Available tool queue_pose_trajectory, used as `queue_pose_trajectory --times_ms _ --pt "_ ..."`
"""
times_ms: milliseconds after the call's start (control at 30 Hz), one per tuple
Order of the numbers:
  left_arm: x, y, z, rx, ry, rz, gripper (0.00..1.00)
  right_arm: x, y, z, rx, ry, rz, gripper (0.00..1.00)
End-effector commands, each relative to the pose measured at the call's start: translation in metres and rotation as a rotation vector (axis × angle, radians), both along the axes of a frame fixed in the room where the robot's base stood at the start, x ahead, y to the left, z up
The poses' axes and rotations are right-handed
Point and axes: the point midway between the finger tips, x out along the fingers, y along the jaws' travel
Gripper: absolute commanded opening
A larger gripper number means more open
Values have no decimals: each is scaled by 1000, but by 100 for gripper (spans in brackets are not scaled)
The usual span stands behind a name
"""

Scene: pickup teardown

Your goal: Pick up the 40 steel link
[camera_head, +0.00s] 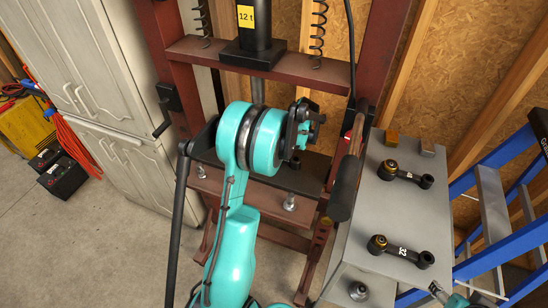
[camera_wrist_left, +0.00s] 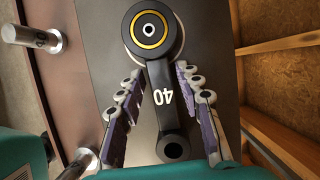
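The black steel link marked 40 (camera_wrist_left: 163,98) lies on a dark plate in the left wrist view. Its large end has a brass-coloured ring and its small end is nearer the gripper. My left gripper (camera_wrist_left: 160,72) is open, with one purple-padded finger on each side of the link's bar. A gap shows on the right side; contact on the left is unclear. In the head view my left gripper (camera_head: 304,124) is over the press bed, and it and the arm hide most of this link. Only a turquoise sliver, perhaps my right arm, shows at the bottom right.
A grey bench (camera_head: 372,215) at the right holds a link marked 32 (camera_head: 400,252) and another link (camera_head: 404,174). The red press frame (camera_head: 300,68) and its ram surround the left gripper's space. Steel pins (camera_wrist_left: 30,36) stand beside the plate. A blue ladder (camera_head: 490,165) is far right.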

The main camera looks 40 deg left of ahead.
Motion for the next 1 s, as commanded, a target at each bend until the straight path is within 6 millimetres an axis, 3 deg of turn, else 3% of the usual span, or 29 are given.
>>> queue_pose_trajectory --times_ms 33,100,667,833,1000 --pt "0 0 0 0 0 0 15 0 0 0 0 0 0 55" --pt "0 0 0 0 0 0 0 0 0 0 0 0 0 55" --pt "-7 -2 8 1 0 0 0 0 0 5 0 0 0 55" --pt "-25 -8 24 1 0 0 0 0 0 13 0 0 0 55" --pt "-61 -19 44 1 0 0 0 0 0 25 0 0 0 55"
